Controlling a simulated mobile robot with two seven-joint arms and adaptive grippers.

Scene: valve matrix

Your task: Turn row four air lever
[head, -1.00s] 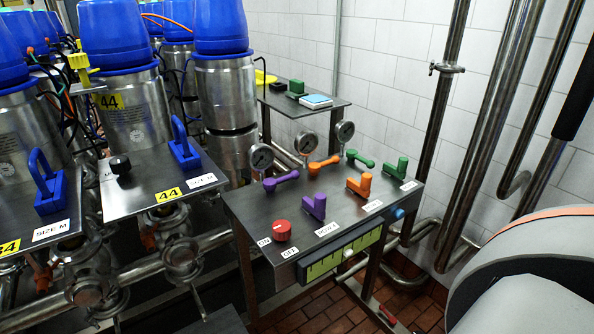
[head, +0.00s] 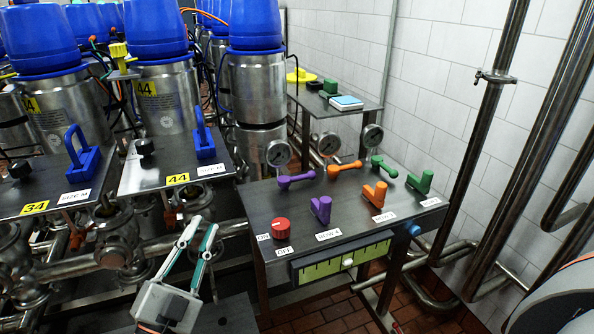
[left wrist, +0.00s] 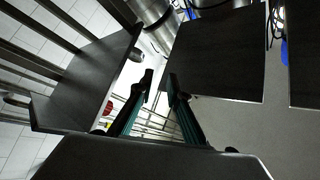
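The dark valve panel (head: 268,200) stands right of centre in the head view. A label reading ROW 4 (head: 328,234) sits at its front edge below a purple upright lever (head: 320,208). A second purple lever (head: 296,178) lies flat behind it, beneath a gauge; I cannot tell which of the two is the air lever. My left gripper (head: 203,224) is open and empty, low and left of the panel, apart from both levers. In the left wrist view its fingers (left wrist: 160,77) have a gap between them. My right gripper is not in view.
Orange levers (head: 345,167) and green levers (head: 420,182) stand right of the purple ones. A red ON/OFF knob (head: 281,228) is at the left. Several gauges (head: 278,153) rise behind. Left panels (head: 140,175) carry blue handles; pipes (head: 490,110) run up the right wall.

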